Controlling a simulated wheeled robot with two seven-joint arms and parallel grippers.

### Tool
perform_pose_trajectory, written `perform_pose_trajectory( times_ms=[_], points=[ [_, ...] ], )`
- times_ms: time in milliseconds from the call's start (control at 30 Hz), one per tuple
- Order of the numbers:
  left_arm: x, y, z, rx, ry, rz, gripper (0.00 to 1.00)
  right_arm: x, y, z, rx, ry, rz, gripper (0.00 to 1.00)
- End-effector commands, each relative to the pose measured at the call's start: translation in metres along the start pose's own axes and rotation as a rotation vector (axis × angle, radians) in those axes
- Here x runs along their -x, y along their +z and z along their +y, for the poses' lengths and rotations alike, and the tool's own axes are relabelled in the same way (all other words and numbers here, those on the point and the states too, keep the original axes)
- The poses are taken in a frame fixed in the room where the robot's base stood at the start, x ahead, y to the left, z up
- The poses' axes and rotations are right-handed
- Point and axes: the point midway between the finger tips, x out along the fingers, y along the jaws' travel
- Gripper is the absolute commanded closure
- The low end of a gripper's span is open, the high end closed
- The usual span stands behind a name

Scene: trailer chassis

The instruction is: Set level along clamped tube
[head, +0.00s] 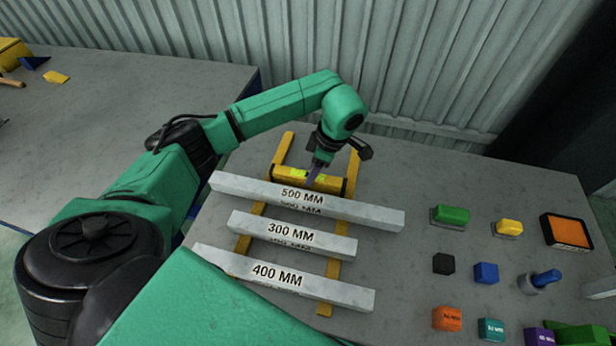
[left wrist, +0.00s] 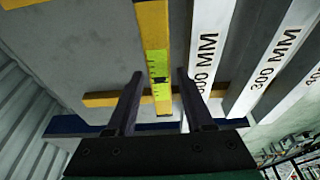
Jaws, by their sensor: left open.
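The yellow level (head: 333,184) with its green vial lies behind the 500 MM tube (head: 370,214), roughly parallel to it. In the left wrist view the level (left wrist: 153,25) runs between the fingers of my left gripper (left wrist: 160,85). My left gripper (head: 315,172) is open, with its fingers on either side of the level; I cannot tell whether they touch it. The 300 MM tube (head: 335,246) and the 400 MM tube (head: 340,292) lie nearer. No clamp can be made out on a tube. My right gripper is not in view.
Two yellow rails (head: 283,148) run under the tubes. Green (head: 452,214), yellow (head: 509,227), black (head: 443,264) and blue (head: 486,272) blocks stand to the right, with an orange-topped tray (head: 566,231). A corrugated wall stands behind the table.

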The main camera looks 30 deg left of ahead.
Motion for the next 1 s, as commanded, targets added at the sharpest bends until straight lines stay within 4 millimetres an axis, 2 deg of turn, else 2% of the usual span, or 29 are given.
perform_pose_trajectory(
  times_ms=[33, 100, 200, 367, 433, 500, 533, 867, 1000],
  points=[
    [-0.004, -0.004, -0.001, 0.001, -0.007, 0.003, 0.47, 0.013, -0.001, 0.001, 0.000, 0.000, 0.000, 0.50],
    [-0.020, -0.003, 0.000, 0.001, -0.005, 0.002, 0.47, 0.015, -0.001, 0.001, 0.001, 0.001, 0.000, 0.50],
    [-0.030, -0.002, 0.000, 0.001, -0.002, 0.000, 0.47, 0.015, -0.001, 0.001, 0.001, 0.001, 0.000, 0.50],
    [-0.032, -0.001, 0.001, 0.001, 0.000, 0.000, 0.47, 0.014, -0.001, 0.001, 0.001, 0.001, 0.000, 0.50],
    [-0.032, -0.001, 0.001, 0.001, 0.000, 0.000, 0.67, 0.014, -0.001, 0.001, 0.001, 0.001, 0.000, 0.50],
    [-0.032, -0.001, 0.001, 0.001, 0.000, 0.000, 0.93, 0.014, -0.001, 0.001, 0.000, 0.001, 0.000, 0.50],
    [-0.032, -0.001, 0.001, 0.001, 0.000, -0.001, 1.00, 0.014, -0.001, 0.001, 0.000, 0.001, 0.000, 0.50],
    [-0.030, -0.001, 0.001, 0.001, 0.001, -0.001, 1.00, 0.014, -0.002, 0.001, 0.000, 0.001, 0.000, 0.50],
    [-0.022, -0.004, 0.002, 0.002, 0.004, -0.002, 1.00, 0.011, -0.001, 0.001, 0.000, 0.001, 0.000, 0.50]
  ],
)
